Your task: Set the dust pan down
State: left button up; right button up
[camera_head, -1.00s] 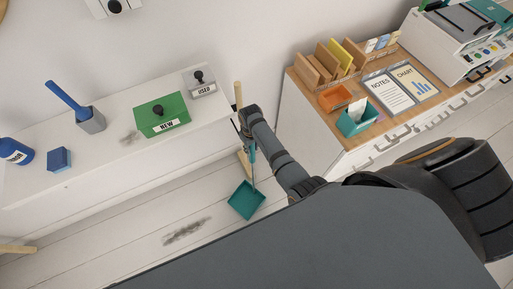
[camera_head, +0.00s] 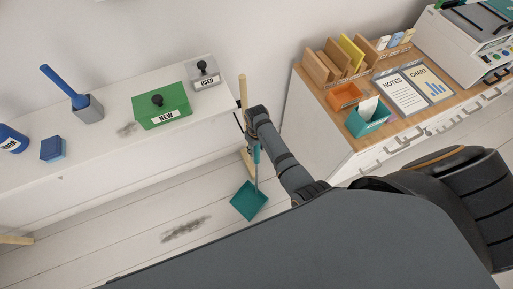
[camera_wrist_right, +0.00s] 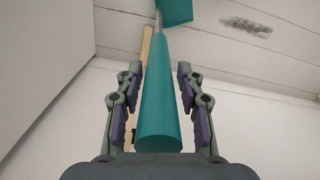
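The teal dust pan (camera_head: 249,201) is low over the white plank floor, and its pan seems to rest there. Its handle rises steeply toward my right gripper (camera_head: 243,127). In the right wrist view the thick teal handle (camera_wrist_right: 160,115) runs between the two fingers of my right gripper (camera_wrist_right: 159,72). A gap shows between each finger and the handle, so the gripper looks open around it. The pan shows only partly at the top of that view. My left gripper is not in view.
A wooden stick (camera_head: 242,92) stands just behind the dust pan. A dark smudge (camera_head: 186,229) lies on the floor to its left. A white bench (camera_head: 100,168) with boxes is at left; a wood-topped cabinet (camera_head: 313,110) is at right. Bare floor lies between.

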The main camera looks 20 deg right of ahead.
jog(key=shift+o, duration=0.5)
jog(key=shift+r, duration=0.1)
notch_tip(320, 180, up, 12)
jog(key=shift+r+p, duration=0.1)
jog(key=shift+p, duration=0.4)
